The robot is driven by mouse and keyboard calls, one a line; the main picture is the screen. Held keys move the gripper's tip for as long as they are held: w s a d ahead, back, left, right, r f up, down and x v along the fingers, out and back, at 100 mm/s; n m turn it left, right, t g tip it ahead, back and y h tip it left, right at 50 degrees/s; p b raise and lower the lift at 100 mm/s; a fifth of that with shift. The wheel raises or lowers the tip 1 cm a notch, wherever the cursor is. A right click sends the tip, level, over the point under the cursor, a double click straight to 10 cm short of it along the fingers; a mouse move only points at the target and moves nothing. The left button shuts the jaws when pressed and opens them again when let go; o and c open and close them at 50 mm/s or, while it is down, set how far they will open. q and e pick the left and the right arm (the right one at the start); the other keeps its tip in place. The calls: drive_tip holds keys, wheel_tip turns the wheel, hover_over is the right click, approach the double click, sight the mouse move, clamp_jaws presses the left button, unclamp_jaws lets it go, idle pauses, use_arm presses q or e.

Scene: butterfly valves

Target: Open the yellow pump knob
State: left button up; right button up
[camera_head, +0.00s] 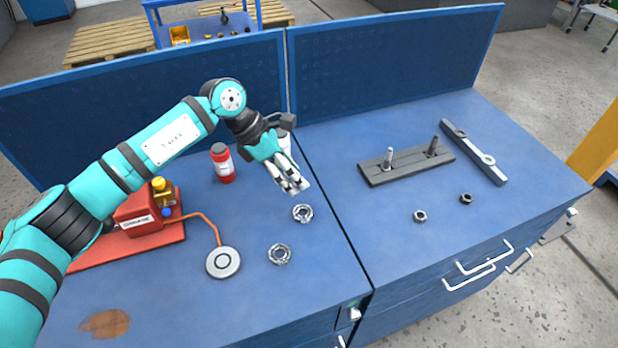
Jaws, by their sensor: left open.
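The red pump (140,212) sits on a red base on the left part of the blue workbench, partly behind my left arm. Its yellow knob (161,186) stands on top at the right end, with a small blue part below it. An orange hose runs from the pump to a round grey disc (223,262). My left gripper (297,188) is open and empty. It hangs over the bench to the right of the knob and apart from it, with fingers pointing down and right. My right gripper is not in view.
A red bottle (222,164) stands between pump and gripper. Nuts (303,213) lie on the bench. A grey plate with bolts (405,165) and a metal bar (474,152) lie right. Blue back panels (390,55) rise behind.

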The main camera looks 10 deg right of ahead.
use_arm(q)
drive_tip(key=shift+h, duration=0.8)
drive_tip(key=shift+s+d+r, duration=0.15)
drive_tip(key=shift+s+d, duration=0.35)
drive_tip(key=shift+d, duration=0.4)
drive_tip(key=shift+s+d+r, duration=0.1)
drive_tip(key=shift+s+d, duration=0.4)
drive_tip(key=shift+d, duration=0.35)
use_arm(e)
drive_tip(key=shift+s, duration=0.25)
